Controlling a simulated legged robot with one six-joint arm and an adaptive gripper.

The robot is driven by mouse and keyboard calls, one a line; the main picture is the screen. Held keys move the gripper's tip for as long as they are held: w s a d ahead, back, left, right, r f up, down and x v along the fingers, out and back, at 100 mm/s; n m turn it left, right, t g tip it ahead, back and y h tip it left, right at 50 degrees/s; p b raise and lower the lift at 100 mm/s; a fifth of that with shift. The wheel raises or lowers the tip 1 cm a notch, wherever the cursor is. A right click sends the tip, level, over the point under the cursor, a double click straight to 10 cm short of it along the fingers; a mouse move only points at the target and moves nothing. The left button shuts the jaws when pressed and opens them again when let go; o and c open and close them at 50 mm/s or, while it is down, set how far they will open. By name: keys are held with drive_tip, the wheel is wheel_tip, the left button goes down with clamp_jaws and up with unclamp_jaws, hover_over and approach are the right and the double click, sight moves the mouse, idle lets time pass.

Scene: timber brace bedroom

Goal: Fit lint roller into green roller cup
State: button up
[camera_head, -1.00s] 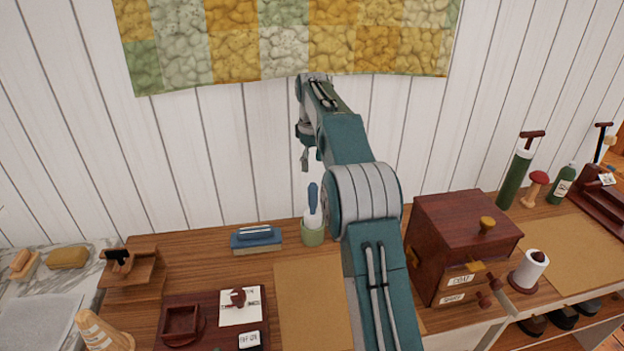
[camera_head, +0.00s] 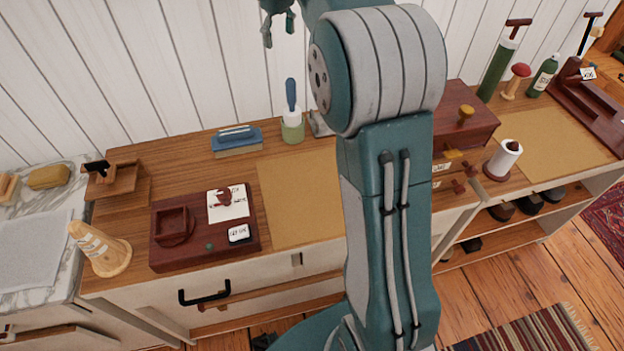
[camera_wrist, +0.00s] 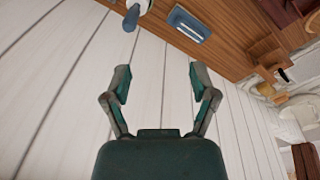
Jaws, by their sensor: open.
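The lint roller (camera_head: 291,95), with a blue handle and a white lower part, stands upright at the green roller cup (camera_head: 293,132) near the wall. Its white part is at the cup's mouth; I cannot tell how deep it sits. In the wrist view, the lint roller's blue handle (camera_wrist: 131,18) shows at the top edge, with the cup mostly cut off. My gripper (camera_head: 278,27) is at the top edge of the head view, up against the wall backdrop, apart from the roller. In the wrist view my gripper (camera_wrist: 160,85) is open and empty.
A blue brush (camera_head: 237,140) lies left of the cup. A grey object (camera_head: 319,124) is right of it, partly hidden by my arm. A tan mat (camera_head: 295,200) lies clear in front. A dark red cabinet (camera_head: 465,110) and a white roll (camera_head: 505,158) stand farther right.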

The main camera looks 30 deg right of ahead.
drive_tip(key=s+a+r+m+t, duration=0.1)
drive_tip(key=s+a+r, duration=0.15)
drive_tip(key=s, duration=0.55)
drive_tip(key=s+a+f+m+t, duration=0.1)
drive_tip(key=s+a+f, duration=0.1)
drive_tip(key=s, duration=0.6)
drive_tip(key=s+a+f+m+t, duration=0.1)
drive_tip(key=s+a+f, duration=0.1)
drive_tip(key=s+f, duration=0.3)
drive_tip(key=s+a+f+m+t, duration=0.1)
drive_tip(key=s+f+m, duration=0.1)
drive_tip(key=s, duration=0.9)
drive_tip(key=shift+a+f, duration=0.4)
drive_tip(key=shift+f, duration=0.3)
drive_tip(key=shift+w, duration=0.1)
